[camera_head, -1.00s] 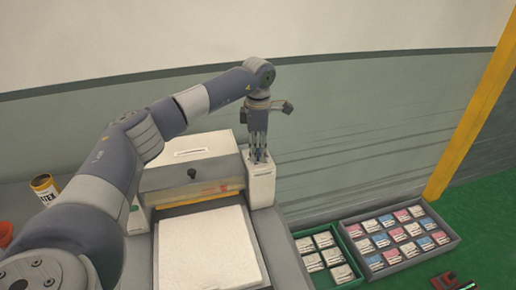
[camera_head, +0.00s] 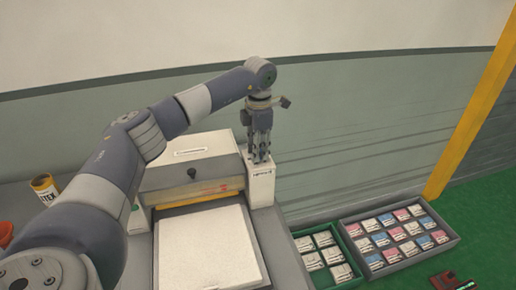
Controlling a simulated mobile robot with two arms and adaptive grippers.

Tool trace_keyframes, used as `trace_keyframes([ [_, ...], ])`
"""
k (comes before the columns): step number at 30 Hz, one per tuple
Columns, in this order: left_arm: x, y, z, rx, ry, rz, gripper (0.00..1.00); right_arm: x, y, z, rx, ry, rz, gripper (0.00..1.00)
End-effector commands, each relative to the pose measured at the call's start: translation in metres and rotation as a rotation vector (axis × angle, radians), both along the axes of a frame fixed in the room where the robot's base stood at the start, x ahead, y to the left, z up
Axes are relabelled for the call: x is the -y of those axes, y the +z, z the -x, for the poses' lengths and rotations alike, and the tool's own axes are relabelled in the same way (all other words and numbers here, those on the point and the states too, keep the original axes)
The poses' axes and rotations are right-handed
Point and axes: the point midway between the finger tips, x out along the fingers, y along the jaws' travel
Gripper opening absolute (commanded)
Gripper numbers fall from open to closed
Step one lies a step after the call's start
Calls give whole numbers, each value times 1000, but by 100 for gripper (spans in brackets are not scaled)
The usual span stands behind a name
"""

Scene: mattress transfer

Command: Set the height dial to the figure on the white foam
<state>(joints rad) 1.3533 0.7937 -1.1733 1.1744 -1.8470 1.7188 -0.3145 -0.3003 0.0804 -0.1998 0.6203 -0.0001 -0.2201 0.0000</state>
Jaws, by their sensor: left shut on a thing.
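My left gripper (camera_head: 259,153) points down onto the top of the white post (camera_head: 262,186) at the right side of the machine. It is shut on the height dial there, which its fingers hide. The white foam (camera_head: 210,251) lies flat on the machine's bed, in front of a yellow bar. No figure can be read on the foam from here. My right gripper is not in view.
A green tray (camera_head: 353,285) with several packets and a grey tray (camera_head: 393,271) with several pink, blue and white packets lie at the right. A labelled can (camera_head: 44,188) and an orange object (camera_head: 5,233) stand at the left. A yellow post (camera_head: 478,112) rises at the right.

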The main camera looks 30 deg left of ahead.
Motion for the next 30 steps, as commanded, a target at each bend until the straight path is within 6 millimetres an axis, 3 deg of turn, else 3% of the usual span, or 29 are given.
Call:
trace_keyframes([
  [5,0,1,-1,4,0,-1,2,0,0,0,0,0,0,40],
  [6,0,1,-1,4,-1,-1,33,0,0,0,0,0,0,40],
  [8,0,1,-1,4,-1,-1,47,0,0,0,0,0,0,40],
  [20,0,4,-1,3,-2,1,47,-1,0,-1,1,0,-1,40],
  [23,1,16,-1,4,-2,1,47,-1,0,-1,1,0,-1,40],
  [30,3,66,0,7,-2,0,47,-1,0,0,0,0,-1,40],
])
